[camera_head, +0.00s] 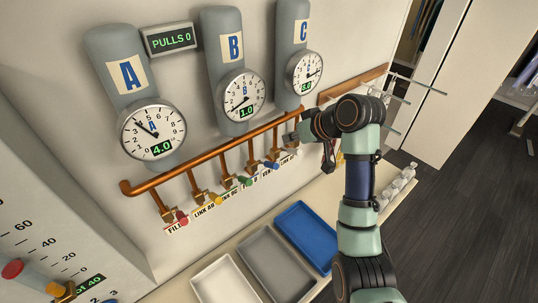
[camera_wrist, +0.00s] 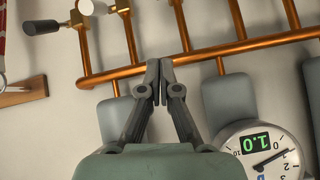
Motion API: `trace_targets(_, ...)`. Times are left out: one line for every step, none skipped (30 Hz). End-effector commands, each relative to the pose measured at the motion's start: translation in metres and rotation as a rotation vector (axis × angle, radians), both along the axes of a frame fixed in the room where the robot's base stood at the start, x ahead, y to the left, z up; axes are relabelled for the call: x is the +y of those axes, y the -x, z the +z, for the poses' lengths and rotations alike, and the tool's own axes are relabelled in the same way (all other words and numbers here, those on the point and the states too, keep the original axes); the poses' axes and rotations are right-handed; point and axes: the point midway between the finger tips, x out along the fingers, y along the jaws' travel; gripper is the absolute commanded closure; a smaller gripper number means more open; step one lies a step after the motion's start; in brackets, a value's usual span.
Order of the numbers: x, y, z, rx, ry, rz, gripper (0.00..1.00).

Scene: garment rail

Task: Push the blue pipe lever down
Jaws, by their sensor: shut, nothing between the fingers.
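The blue pipe lever (camera_head: 271,165) sticks out from a copper drop pipe on the wall, to the right of the green lever (camera_head: 245,181). My gripper (camera_head: 289,138) is near the copper pipe, above and to the right of the blue lever. Its fingers are together and empty. In the wrist view the fingertips (camera_wrist: 160,68) overlap the copper pipe (camera_wrist: 230,48); I cannot tell whether they touch it. The blue lever is not in the wrist view, which shows a black-handled lever (camera_wrist: 42,27) and a white-handled one (camera_wrist: 85,7).
Red (camera_head: 182,217) and yellow (camera_head: 217,200) levers lie further left. Gauges A (camera_head: 152,131), B (camera_head: 241,95) and C (camera_head: 306,72) hang above the pipe. Grey (camera_head: 277,265) and blue (camera_head: 308,235) trays stand on the shelf below. A wooden rack (camera_head: 352,84) is at the right.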

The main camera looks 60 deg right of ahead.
Motion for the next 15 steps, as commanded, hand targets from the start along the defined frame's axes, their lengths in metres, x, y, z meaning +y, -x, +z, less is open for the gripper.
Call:
trace_targets(0.000, -0.001, -0.001, 0.000, 0.000, 0.000, 1.00)
trace_targets(0.000, -0.002, -0.001, 0.000, -0.001, 0.001, 1.00)
trace_targets(-0.001, -0.004, -0.003, 0.000, -0.002, 0.000, 1.00)
trace_targets(-0.002, -0.005, -0.005, 0.001, -0.002, 0.000, 1.00)
trace_targets(-0.002, -0.008, -0.008, 0.001, -0.002, 0.000, 1.00)
trace_targets(-0.004, -0.012, -0.012, 0.002, -0.003, 0.000, 1.00)
trace_targets(-0.005, -0.016, -0.015, 0.002, -0.004, 0.001, 1.00)
trace_targets(-0.006, -0.020, -0.019, 0.002, -0.004, 0.001, 1.00)
trace_targets(-0.008, -0.026, -0.024, 0.001, -0.003, 0.003, 1.00)
trace_targets(-0.010, -0.030, -0.029, 0.002, -0.004, 0.002, 1.00)
trace_targets(-0.012, -0.035, -0.034, 0.003, -0.005, 0.001, 1.00)
trace_targets(-0.014, -0.041, -0.040, 0.002, -0.004, 0.001, 1.00)
trace_targets(-0.016, -0.046, -0.044, 0.002, -0.004, 0.001, 1.00)
trace_targets(-0.017, -0.050, -0.049, 0.003, -0.004, 0.003, 1.00)
trace_targets(-0.019, -0.056, -0.055, 0.003, -0.004, 0.002, 1.00)
